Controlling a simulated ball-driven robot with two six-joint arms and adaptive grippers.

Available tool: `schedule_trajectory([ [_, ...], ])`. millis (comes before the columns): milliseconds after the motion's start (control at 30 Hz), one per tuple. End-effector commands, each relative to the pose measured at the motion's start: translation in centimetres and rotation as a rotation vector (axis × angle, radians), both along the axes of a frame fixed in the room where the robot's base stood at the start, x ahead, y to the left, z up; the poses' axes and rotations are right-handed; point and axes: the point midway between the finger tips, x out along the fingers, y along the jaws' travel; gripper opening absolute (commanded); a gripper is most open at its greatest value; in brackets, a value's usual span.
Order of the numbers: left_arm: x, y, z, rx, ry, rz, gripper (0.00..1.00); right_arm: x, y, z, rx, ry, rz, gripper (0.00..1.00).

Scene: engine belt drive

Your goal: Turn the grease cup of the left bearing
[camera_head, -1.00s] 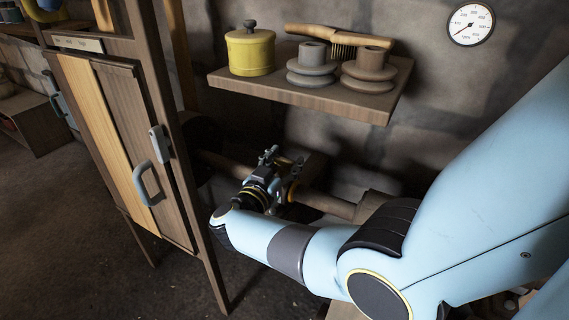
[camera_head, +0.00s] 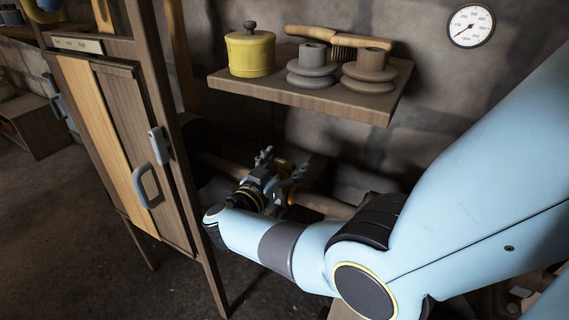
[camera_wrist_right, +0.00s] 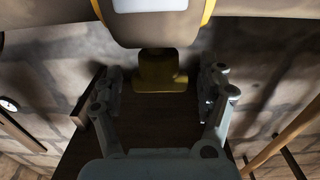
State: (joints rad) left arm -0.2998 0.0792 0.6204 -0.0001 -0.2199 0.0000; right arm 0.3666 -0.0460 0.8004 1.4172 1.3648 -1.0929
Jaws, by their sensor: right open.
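The brass-yellow grease cup (camera_wrist_right: 162,72) shows in the right wrist view, centred between the two fingers of my right gripper (camera_wrist_right: 165,78). Both fingers stand apart from it, with a gap on each side. In the head view, the right gripper (camera_head: 284,158) is open at the shaft below the shelf, and a yellow bit of the cup (camera_head: 284,165) shows between its fingers. The bearing (camera_wrist_right: 155,28) is a rounded grey-brown block with yellow edges beside the cup. In the head view my wrist mostly hides it. My left gripper does not show.
The horizontal shaft (camera_head: 318,203) runs along the wall. Above it a wooden shelf (camera_head: 300,98) carries a yellow lidded pot (camera_head: 250,54), a brush (camera_head: 340,40) and two pulleys. A wooden cabinet (camera_head: 130,150) stands close on the left. A gauge (camera_head: 471,26) hangs on the wall.

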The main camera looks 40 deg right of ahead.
Motion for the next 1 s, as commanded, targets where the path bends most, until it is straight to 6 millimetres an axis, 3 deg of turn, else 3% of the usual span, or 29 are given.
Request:
schedule_trajectory([
  [233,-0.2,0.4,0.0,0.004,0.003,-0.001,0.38,0.0,0.0,0.3,-0.001,-0.001,0.0,0.75],
  [367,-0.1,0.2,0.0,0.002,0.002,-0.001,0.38,0.0,0.0,1.5,0.001,-0.003,0.0,0.75],
  [800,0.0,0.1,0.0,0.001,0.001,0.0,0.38,0.0,0.0,8.8,0.0,-0.003,0.0,0.75],
  [1000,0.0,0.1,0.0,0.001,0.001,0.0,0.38,0.0,0.0,10.0,0.0,0.001,0.001,0.75],
])
